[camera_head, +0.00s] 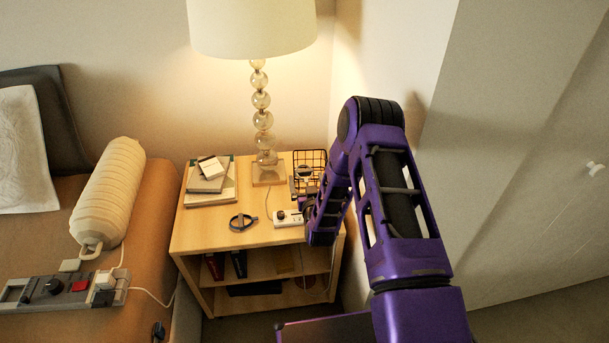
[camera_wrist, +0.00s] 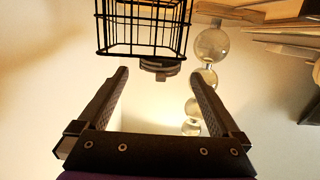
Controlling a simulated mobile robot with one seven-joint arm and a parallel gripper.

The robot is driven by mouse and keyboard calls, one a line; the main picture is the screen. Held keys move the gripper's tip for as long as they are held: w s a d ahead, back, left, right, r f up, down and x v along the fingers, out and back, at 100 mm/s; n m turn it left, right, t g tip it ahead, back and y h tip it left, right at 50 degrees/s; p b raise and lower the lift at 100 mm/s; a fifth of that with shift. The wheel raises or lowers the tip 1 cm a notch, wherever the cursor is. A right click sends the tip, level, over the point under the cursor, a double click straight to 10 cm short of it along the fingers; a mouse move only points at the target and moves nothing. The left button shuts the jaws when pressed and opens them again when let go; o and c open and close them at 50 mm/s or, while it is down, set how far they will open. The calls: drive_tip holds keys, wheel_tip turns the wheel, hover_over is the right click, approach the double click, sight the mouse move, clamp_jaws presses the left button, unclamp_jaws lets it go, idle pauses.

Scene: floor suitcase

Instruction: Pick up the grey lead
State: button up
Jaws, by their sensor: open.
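A grey coiled thing, which looks like the grey lead (camera_wrist: 160,68), shows at the open rim of a black wire basket (camera_wrist: 143,48) in the wrist view. In the head view the basket (camera_head: 318,158) stands at the back right of the nightstand, with a small grey shape (camera_head: 304,172) in it, partly hidden by my arm. My gripper (camera_wrist: 160,77) is open with nothing held. In the wrist view its two fingers point toward the basket, and the grey coil appears between their tips. I cannot tell the gap in depth. In the head view my gripper is mostly hidden by my arm.
The nightstand (camera_head: 205,228) also carries a lamp (camera_head: 262,120) left of the basket, stacked books (camera_head: 210,183), a dark ring-shaped thing (camera_head: 241,221) and a white power block (camera_head: 288,217). The wall is close on the right. The nightstand's front left is clear.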

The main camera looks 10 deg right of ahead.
sight(305, 173)
drive_tip(key=w, duration=0.4)
drive_tip(key=shift+w+f, duration=0.2)
drive_tip(key=shift+f, duration=0.05)
drive_tip(key=shift+c, duration=0.3)
drive_tip(key=c, duration=1.3)
wheel_tip(305, 173, up, 10)
drive_tip(key=shift+r+p, duration=0.1)
drive_tip(key=shift+p, duration=0.45)
drive_tip(key=shift+c, duration=0.3)
